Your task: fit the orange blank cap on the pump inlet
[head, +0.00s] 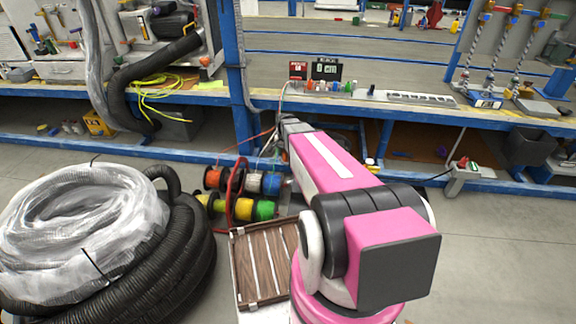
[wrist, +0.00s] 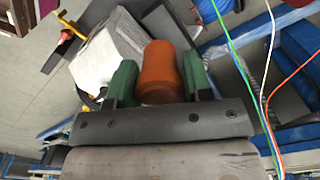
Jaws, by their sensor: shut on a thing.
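The orange blank cap (wrist: 160,62) stands between the two green fingers of my gripper (wrist: 158,76) in the wrist view. The fingers are shut on it, one on each side, and its rounded end points away from the palm. In the head view my pink arm reaches toward the blue workbench, and its grey wrist end is near the bench's front edge. The fingers and cap are not clearly seen there. I cannot make out the pump inlet for certain in either view.
Coloured cable spools (head: 250,184) lie on the floor below the bench (head: 220,98). A large coil of black and clear hose (head: 85,225) is at left. Green, white and orange wires (wrist: 265,85) hang close by on the right in the wrist view. A pale block (wrist: 106,52) shows beyond the left finger.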

